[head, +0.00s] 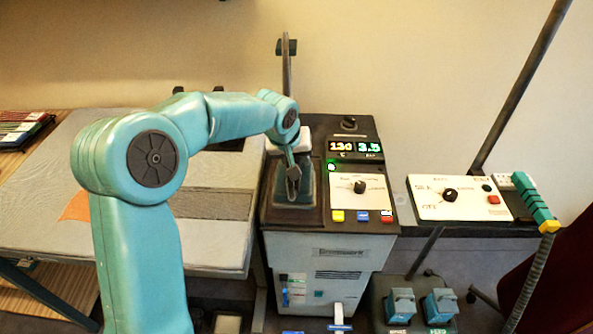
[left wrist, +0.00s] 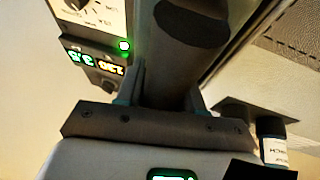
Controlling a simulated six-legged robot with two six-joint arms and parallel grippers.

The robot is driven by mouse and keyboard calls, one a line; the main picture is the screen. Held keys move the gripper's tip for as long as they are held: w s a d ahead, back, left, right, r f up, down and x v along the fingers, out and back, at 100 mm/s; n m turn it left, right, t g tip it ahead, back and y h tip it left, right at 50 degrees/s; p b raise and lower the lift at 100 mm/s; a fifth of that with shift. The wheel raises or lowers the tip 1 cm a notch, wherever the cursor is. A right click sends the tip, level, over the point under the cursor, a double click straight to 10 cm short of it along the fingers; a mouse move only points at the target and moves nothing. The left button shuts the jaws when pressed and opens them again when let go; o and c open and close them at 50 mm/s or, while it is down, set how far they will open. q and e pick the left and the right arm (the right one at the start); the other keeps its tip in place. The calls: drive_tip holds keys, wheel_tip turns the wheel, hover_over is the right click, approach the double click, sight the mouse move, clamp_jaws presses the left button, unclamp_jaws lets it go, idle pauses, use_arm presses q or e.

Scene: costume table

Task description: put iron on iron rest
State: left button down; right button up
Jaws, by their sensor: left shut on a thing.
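My left gripper (head: 293,172) reaches in over the left part of the steam station and is shut on the iron. The iron (head: 308,187) shows as a teal body with a dark handle, partly covered by my gripper. It is over or on the dark pad of the iron rest (head: 296,215); I cannot tell whether it touches. In the left wrist view a dark handle-like part of the iron (left wrist: 172,75) is between the teal fingers of my gripper (left wrist: 165,95). My right gripper is not in view.
The station's control panel (head: 360,187) with lit displays and coloured buttons is just right of the iron. A grey ironing board (head: 215,232) lies left. A white control box (head: 450,200) and a teal tool on a hose (head: 537,208) are at right. Pedals (head: 440,306) stand below.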

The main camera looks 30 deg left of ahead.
use_arm(q)
wheel_tip(320, 180, down, 3)
drive_tip(key=shift+w+f, duration=0.1)
drive_tip(key=shift+f, duration=0.5)
drive_tip(key=shift+f, duration=0.1)
drive_tip(key=c, duration=0.7)
unclamp_jaws()
drive_tip(key=shift+s+f, duration=0.1)
drive_tip(key=shift+s, duration=0.1)
drive_tip(key=shift+d, duration=0.1)
